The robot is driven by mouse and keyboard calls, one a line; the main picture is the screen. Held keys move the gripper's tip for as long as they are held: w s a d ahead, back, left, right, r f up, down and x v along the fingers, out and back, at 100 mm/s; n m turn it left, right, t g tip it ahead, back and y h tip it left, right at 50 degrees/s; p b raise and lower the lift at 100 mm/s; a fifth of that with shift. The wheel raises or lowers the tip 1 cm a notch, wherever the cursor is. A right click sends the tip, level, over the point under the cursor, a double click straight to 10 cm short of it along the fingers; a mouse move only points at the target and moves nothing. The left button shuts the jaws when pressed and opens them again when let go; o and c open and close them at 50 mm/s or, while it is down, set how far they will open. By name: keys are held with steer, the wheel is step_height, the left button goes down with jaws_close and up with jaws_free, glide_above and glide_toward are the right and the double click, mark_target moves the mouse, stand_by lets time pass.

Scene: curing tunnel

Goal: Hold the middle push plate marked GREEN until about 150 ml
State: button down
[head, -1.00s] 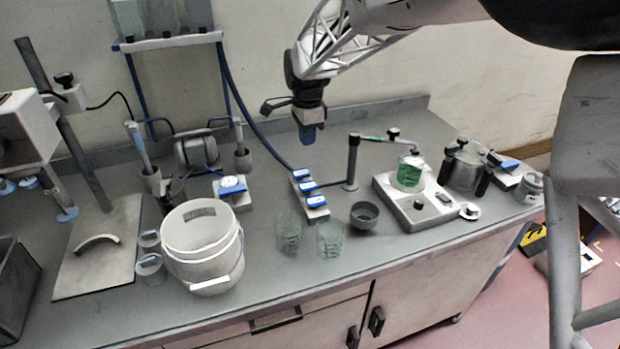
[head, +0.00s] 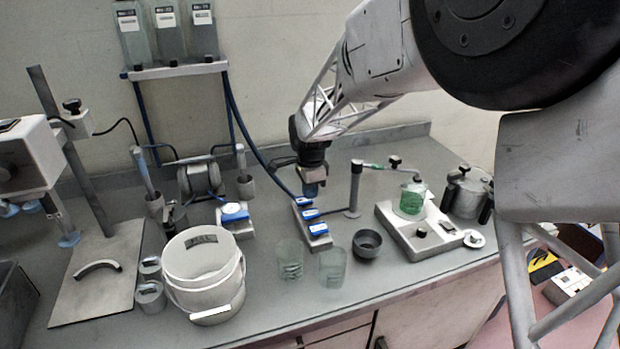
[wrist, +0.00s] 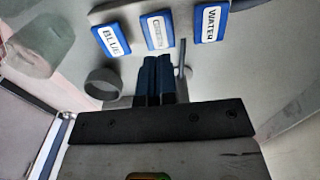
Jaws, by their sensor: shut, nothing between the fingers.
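The push plates sit in a row on a white block. The middle plate, marked GREEN (wrist: 158,31), lies between BLUE (wrist: 114,39) and WATER (wrist: 209,22) in the wrist view; the middle plate (head: 311,214) also shows in the head view. My gripper (head: 311,193) is shut and empty, pointing down by the far end of the row. In the wrist view its fingertips (wrist: 159,62) are just short of the GREEN plate's edge; I cannot tell how high above it. A glass beaker (head: 411,202) with green liquid stands on a white device; its level is unreadable.
A post (head: 354,190) with a side arm stands right of the plates. Two empty glass beakers (head: 290,261) (head: 332,268), a dark bowl (head: 367,244) and a white bucket (head: 203,280) stand in front. Bottles (head: 168,35) sit on a rack behind.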

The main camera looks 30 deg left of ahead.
mark_target(310, 213)
steer(key=shift+f, duration=2.75)
steer(key=shift+f, duration=0.95)
steer(key=shift+s+d+f, duration=0.1)
steer(key=shift+f, duration=0.4)
steer(key=shift+s+d+f, duration=0.1)
steer(key=shift+s+f, duration=0.05)
steer(key=shift+f, duration=0.1)
steer(key=shift+r, duration=0.1)
step_height(310, 213, up, 15)
steer(key=shift+w+a+r, duration=0.15)
steer(key=shift+w+a, duration=0.1)
steer(key=shift+w, duration=0.05)
steer(key=shift+d, duration=0.1)
